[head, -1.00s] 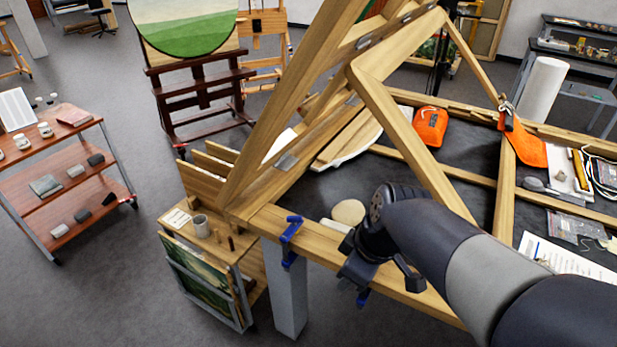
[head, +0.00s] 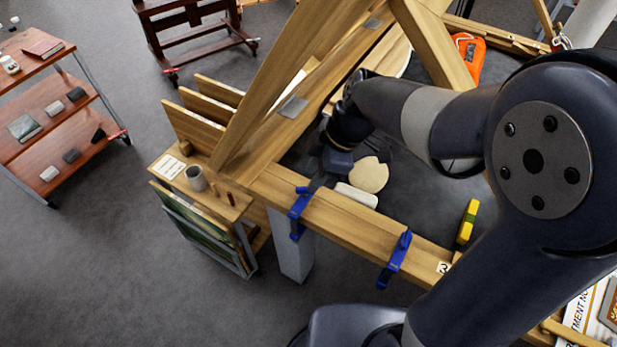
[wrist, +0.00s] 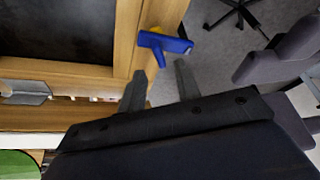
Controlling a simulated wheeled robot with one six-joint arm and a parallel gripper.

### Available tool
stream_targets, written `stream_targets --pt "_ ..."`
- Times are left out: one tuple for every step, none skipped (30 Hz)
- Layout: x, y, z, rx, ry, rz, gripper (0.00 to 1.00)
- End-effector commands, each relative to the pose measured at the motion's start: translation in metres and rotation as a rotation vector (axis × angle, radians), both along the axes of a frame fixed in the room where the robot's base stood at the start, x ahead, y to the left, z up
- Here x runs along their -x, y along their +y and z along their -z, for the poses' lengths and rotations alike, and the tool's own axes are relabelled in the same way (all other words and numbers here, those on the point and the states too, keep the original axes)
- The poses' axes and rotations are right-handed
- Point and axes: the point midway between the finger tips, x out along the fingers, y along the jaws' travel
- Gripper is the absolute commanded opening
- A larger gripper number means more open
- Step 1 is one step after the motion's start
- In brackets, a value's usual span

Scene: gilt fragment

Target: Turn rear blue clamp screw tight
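Two blue clamps grip the wooden beam (head: 350,222). The farther blue clamp (head: 298,214) is at its left end, and the nearer blue clamp (head: 396,260) is further right along it. My gripper (head: 316,180) is close to the upper part of the farther clamp; whether they touch is unclear. The clamp screws are not clear.
A slanted wooden frame (head: 290,80) rises close behind my arm. A small stand with a grey mug (head: 196,178) is left of the beam. A pale round disc (head: 369,175) and a yellow block (head: 468,221) lie behind the beam. Floor at the lower left is clear.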

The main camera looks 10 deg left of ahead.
Motion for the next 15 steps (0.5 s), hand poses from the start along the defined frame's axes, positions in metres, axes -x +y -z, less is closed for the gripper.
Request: stream_targets --pt "0.002 0.003 0.008 0.002 0.005 -0.002 0.32" --pt "0.002 0.005 0.013 0.003 0.004 -0.002 0.32" --pt "0.002 0.007 0.018 0.003 0.004 -0.002 0.32" --pt "0.002 0.009 0.022 0.003 0.003 -0.002 0.32" --pt "0.003 0.010 0.025 0.002 0.003 -0.002 0.32" --pt "0.003 0.011 0.029 0.002 0.003 0.000 0.32" --pt "0.003 0.012 0.031 0.002 0.003 0.001 0.32" --pt "0.003 0.013 0.033 0.002 0.003 0.001 0.32" --pt "0.003 0.014 0.035 0.001 0.001 0.001 0.32" --pt "0.003 0.014 0.036 0.001 0.000 0.001 0.32" --pt "0.003 0.015 0.037 0.002 0.000 0.001 0.32" --pt "0.003 0.015 0.038 0.002 0.000 0.001 0.32" --pt "0.003 0.015 0.038 0.002 0.000 0.001 0.32" --pt "0.003 0.015 0.038 0.002 0.000 0.001 0.32" --pt "0.003 0.015 0.038 0.001 -0.001 0.001 0.32"
